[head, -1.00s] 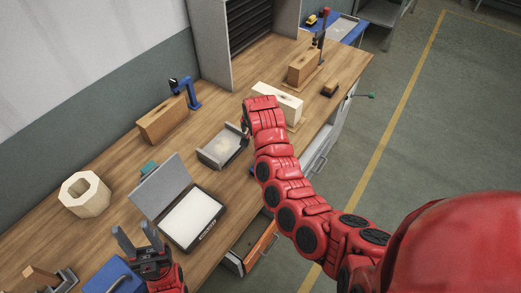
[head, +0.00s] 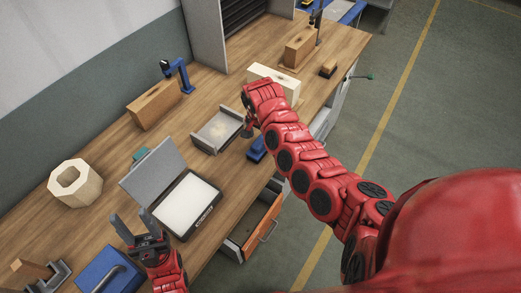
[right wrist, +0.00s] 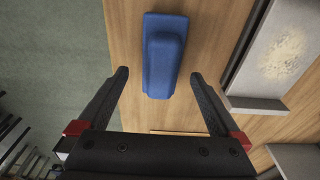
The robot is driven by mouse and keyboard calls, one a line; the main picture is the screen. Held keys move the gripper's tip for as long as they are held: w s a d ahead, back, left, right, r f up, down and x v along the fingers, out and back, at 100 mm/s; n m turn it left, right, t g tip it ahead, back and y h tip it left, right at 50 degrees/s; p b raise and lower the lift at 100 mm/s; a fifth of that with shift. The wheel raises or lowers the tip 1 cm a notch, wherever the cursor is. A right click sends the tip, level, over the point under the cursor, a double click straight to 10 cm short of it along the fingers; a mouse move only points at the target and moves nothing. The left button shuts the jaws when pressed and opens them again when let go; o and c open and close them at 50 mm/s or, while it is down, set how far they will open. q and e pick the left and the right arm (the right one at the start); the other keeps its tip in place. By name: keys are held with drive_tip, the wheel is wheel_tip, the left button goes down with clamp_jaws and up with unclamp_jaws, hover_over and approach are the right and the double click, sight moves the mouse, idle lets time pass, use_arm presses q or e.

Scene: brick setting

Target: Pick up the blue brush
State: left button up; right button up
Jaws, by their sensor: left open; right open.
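The blue brush (right wrist: 165,55) lies on the wooden workbench in the right wrist view, its long body pointing away from the gripper. In the head view the brush (head: 257,150) shows near the bench's front edge, partly hidden by my right arm. My right gripper (right wrist: 160,75) is open and empty. In the wrist view its fingertips appear on either side of the brush's near end; I cannot tell the height between them. In the head view the right gripper (head: 246,126) is mostly hidden by its wrist. My left gripper (head: 135,228) is open and empty at the lower left.
A grey tray (head: 202,146) with pale dust lies beside the brush. An open grey case (head: 150,180) with a white panel stands left of it. An orange-fronted drawer (head: 265,222) is pulled out below the bench edge. Wooden blocks (head: 153,105) stand further back.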

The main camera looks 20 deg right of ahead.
wheel_tip(320, 180, down, 5)
drive_tip(key=b, duration=0.4)
drive_tip(key=shift+w+f, duration=0.1)
drive_tip(key=shift+f, duration=0.1)
drive_tip(key=shift+r, duration=0.1)
drive_tip(key=shift+c, duration=1.1)
drive_tip(key=c, duration=1.3)
drive_tip(key=shift+c, duration=0.2)
drive_tip(key=shift+r, duration=0.15)
